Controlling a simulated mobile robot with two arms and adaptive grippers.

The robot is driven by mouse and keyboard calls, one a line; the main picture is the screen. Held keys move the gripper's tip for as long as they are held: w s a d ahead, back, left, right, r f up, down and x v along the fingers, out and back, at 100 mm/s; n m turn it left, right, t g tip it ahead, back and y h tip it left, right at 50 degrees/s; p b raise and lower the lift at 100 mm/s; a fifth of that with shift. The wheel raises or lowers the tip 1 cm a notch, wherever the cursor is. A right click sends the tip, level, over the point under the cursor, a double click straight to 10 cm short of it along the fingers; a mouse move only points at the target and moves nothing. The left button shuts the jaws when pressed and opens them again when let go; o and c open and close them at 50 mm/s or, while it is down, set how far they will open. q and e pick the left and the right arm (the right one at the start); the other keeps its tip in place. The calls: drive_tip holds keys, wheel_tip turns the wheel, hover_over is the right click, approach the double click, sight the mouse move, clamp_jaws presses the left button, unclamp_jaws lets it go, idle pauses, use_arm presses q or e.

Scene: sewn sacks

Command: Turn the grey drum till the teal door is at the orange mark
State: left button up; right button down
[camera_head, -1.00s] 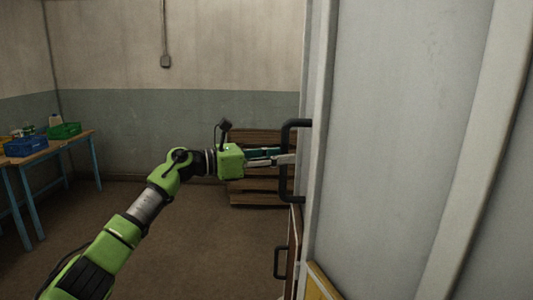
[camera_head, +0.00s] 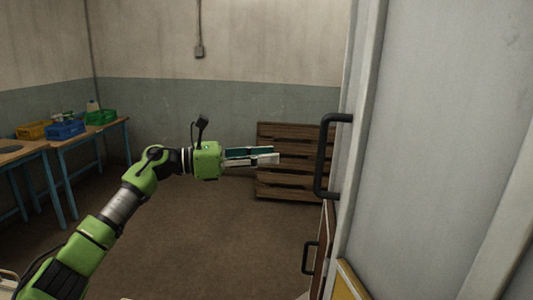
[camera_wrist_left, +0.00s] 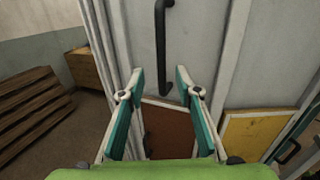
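The large grey drum (camera_head: 440,150) fills the right side of the head view. A black bar handle (camera_head: 328,155) stands on its grey face and also shows in the left wrist view (camera_wrist_left: 161,45). Below are a brown panel (camera_wrist_left: 170,130) and a yellow panel (camera_wrist_left: 252,132). My left gripper (camera_head: 272,157) is left of the handle, apart from it. In the left wrist view its teal-padded fingers (camera_wrist_left: 160,78) are spread and empty, with the handle beyond them. My right gripper is out of view.
A wooden pallet (camera_head: 290,180) leans at the back wall behind my left gripper. Blue-legged tables (camera_head: 95,140) with a blue crate (camera_head: 66,130), a green crate (camera_head: 100,117) and a yellow crate (camera_head: 34,130) stand at the left. The floor (camera_head: 200,235) between is clear.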

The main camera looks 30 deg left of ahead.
use_arm(q)
drive_tip(key=shift+s+a+f, duration=0.1)
drive_tip(key=shift+s+a, duration=0.05)
drive_tip(key=shift+a, duration=0.4)
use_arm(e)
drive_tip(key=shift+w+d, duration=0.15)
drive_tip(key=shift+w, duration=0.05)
use_arm(q)
drive_tip(key=shift+c, duration=0.3)
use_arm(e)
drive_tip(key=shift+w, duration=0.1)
